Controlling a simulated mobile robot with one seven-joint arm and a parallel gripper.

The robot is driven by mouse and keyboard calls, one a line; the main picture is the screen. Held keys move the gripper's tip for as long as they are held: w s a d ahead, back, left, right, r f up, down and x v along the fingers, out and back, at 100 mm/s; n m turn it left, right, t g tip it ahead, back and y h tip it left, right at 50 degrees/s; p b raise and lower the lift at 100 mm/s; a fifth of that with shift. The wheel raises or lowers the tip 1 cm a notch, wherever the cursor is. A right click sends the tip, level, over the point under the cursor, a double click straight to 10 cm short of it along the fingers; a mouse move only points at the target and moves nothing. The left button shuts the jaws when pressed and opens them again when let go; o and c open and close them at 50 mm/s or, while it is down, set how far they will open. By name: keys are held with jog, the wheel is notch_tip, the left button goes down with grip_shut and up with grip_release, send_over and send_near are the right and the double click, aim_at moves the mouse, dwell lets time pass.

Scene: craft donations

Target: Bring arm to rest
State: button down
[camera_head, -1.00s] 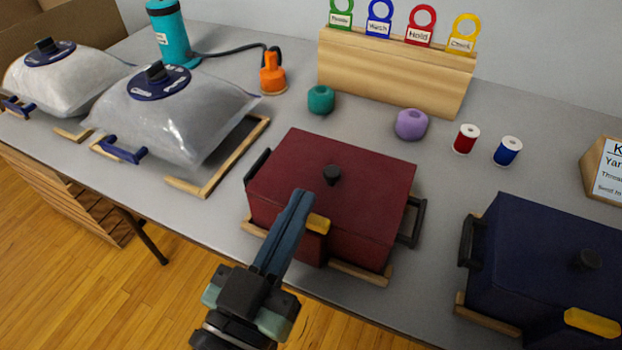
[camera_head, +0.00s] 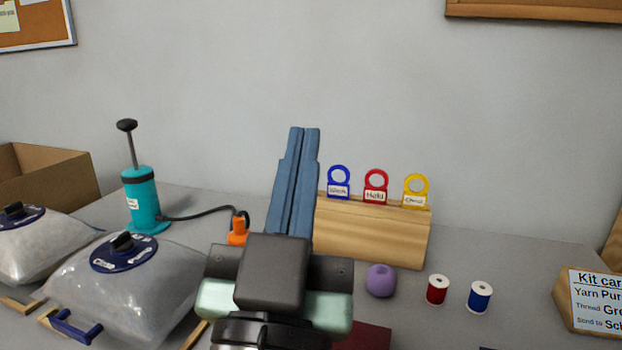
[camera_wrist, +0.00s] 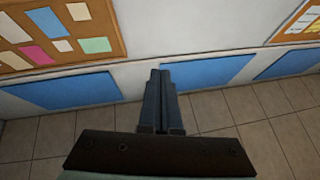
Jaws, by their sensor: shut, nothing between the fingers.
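My gripper (camera_head: 304,130) is raised in the middle of the head view, its blue fingers pointing up and held together with nothing between them. It stands in front of the left part of the wooden tag block (camera_head: 375,235) and hides that part. In the wrist view my gripper (camera_wrist: 159,76) also shows shut and empty, against a wall with blue panels and a tiled floor. A small strip of the dark red box (camera_head: 362,336) shows at the bottom, behind my wrist.
A clear bag with a blue cap (camera_head: 125,285), a teal pump (camera_head: 141,200) and an orange nozzle (camera_head: 238,230) stand at left. A purple yarn ball (camera_head: 380,281), red spool (camera_head: 437,289), blue spool (camera_head: 479,296) and sign (camera_head: 595,300) are at right. Space above the table is clear.

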jog(key=s+r+n+t+y+p, duration=0.1)
jog(key=s+r+p, duration=0.1)
jog(key=r+p, duration=1.3)
jog(key=s+r+n+t+y+p, duration=0.1)
jog(key=s+r+t+y+p, duration=0.1)
jog(key=r+p, duration=1.3)
notch_tip(320, 180, up, 11)
jog(key=shift+s+d+r+p, duration=0.15)
jog(key=shift+s+d+p, duration=0.05)
jog(key=shift+d+p, duration=0.15)
